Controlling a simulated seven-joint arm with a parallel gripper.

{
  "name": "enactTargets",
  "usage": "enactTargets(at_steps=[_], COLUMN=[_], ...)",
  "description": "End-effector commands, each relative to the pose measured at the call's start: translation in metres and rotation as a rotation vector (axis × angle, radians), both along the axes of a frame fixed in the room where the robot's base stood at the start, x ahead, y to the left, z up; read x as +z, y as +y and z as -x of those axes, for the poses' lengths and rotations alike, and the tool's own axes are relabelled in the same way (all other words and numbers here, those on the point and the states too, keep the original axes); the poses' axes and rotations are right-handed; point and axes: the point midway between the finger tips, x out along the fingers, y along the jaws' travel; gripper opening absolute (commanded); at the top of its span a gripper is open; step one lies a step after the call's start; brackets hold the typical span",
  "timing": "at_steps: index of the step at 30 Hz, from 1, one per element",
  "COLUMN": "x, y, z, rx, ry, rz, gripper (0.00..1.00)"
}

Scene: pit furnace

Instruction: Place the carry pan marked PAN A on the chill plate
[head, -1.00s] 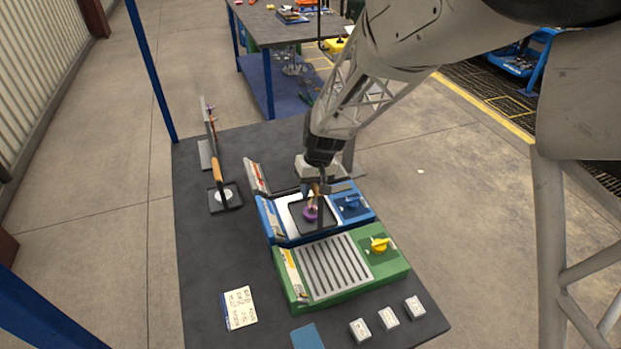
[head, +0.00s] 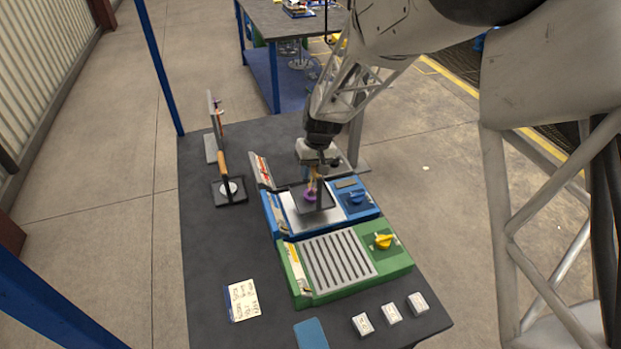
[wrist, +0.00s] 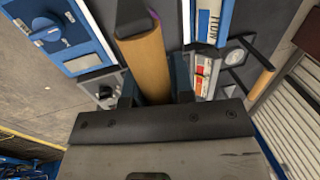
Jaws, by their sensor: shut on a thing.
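My gripper (head: 316,170) is shut on the upright wooden handle (wrist: 152,62) of a dark square pan (head: 324,205). A purple thing (head: 309,195) shows at the pan. The pan is over the pale plate (head: 298,222) of a blue unit (head: 362,208); I cannot tell whether it touches. No PAN A mark is readable. A green unit (head: 345,288) with a slotted grey top and yellow knob (head: 384,241) stands in front. I cannot tell for sure which unit is the chill plate. In the wrist view, the handle hides most of the pan.
A second dark pan (head: 219,194) with a wooden handle and pale disc stands left on the dark table (head: 215,260). A written card (head: 243,299), a blue pad (head: 311,333) and small white blocks (head: 391,313) lie near the front. The table's left side is mostly clear.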

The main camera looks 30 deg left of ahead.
Motion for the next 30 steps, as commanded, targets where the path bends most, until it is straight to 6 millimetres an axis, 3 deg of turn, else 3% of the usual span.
enactTargets(at_steps=[10,25,26,30], x=[-0.030,-0.035,-0.035,-0.035], y=[0.000,0.000,0.000,0.000], z=[0.000,0.000,0.000,0.000], rx=[0.000,0.000,0.000,0.000], ry=[0.000,0.000,0.000,0.001], rz=[0.000,0.000,0.000,0.001], gripper=[0.00,0.00,0.27,0.48])
